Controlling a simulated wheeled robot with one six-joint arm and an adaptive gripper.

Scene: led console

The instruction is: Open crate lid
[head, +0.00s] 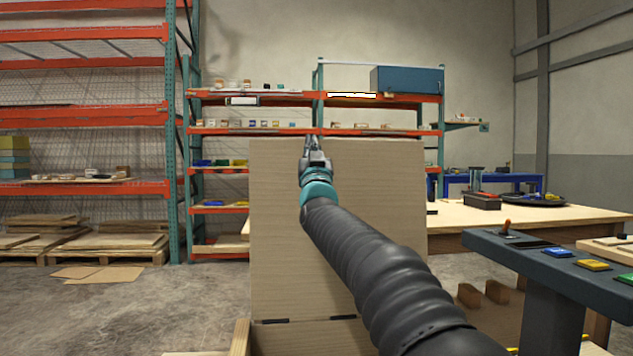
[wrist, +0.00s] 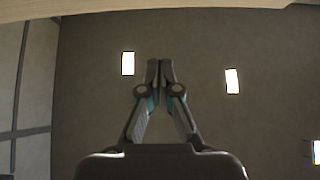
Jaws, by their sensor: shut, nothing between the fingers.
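The crate lid (head: 275,225) is a tall pale wooden panel standing upright in the head view, raised on dark hinges along its bottom edge. Part of the crate (head: 240,341) shows below it at the picture's bottom edge; the rest is cut off or hidden. My gripper (head: 312,140) is in front of the lid near its top edge, with its fingers pointing up. Whether it touches the lid I cannot tell. In the wrist view my gripper (wrist: 160,62) has its fingertips together with nothing between them. A pale wooden strip, seemingly the lid (wrist: 130,7), crosses the top there.
A dark console with coloured buttons (head: 592,265) stands at the right. A wooden workbench (head: 520,215) is behind it. Orange shelving (head: 85,110) lines the back left, with pallets and boards (head: 110,245) on the floor. The floor at left front is free.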

